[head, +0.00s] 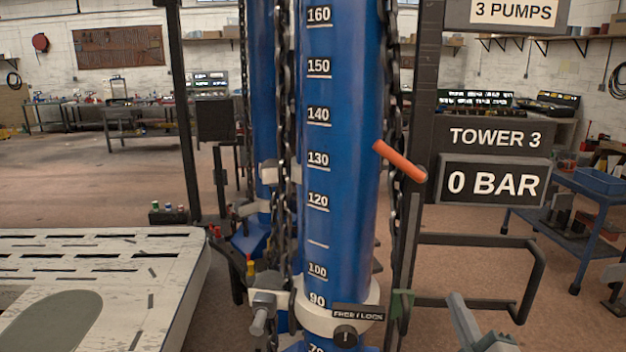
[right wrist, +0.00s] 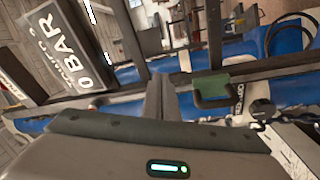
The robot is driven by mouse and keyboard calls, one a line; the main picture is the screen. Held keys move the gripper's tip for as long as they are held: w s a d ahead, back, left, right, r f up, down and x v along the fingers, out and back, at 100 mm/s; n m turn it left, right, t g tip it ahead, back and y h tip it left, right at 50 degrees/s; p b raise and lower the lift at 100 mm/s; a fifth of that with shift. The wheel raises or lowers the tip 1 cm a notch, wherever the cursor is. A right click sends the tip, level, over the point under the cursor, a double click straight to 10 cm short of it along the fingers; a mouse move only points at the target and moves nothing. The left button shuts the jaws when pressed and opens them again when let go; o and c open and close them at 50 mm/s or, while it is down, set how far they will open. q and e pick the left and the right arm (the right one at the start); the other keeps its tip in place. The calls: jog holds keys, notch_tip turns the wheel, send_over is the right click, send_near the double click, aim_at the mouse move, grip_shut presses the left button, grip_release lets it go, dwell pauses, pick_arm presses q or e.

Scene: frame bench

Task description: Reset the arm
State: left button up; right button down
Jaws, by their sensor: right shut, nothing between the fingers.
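My right gripper (head: 462,312) is at the lower right of the head view, right of the blue tower (head: 340,230) and apart from it. In the right wrist view its fingers (right wrist: 160,95) are together with nothing between them. An orange-handled lever (head: 402,162) sticks out on the tower's right side. A green part (head: 402,308) sits beside the collar; a green part also shows in the right wrist view (right wrist: 212,88). My left gripper is not in view.
Chains (head: 284,130) hang along the tower. A dark tubular frame (head: 480,240) stands to its right, below the 0 BAR sign (head: 493,183). A pale slotted bench (head: 100,250) fills the lower left. A blue cart (head: 580,200) stands at the right. Open floor lies behind.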

jog(key=s+f+m+g+h, duration=0.1)
jog(key=s+f+m+g, duration=0.25)
jog(key=f, duration=0.45)
jog(key=s+f+m+g, duration=0.2)
jog(key=s+f, duration=0.2)
jog(key=f, duration=0.4)
jog(key=s+a+f+m+g+y, duration=0.1)
jog(key=s+a+f+m+g, duration=0.1)
jog(key=s+f+g, duration=0.5)
jog(key=s+a+f+m, duration=0.2)
jog(key=s+f, duration=0.3)
jog(key=s, duration=0.6)
jog(key=s+a+f+m+g+y, duration=0.15)
jog(key=s+f+g, duration=0.35)
jog(key=s, duration=0.5)
jog(key=s+d+f+x, duration=0.1)
jog(key=s+x, duration=0.2)
jog(key=x, duration=1.1)
jog(key=s+d+x, duration=0.2)
jog(key=x, duration=1.2)
jog(key=s+d+f+g+h+b, duration=0.1)
jog(key=s+d+f, duration=0.2)
jog(key=s+f, duration=1.5)
jog(key=shift+s+f+b, duration=0.3)
jog(key=shift+f+b, duration=0.05)
jog(key=shift+f, duration=0.45)
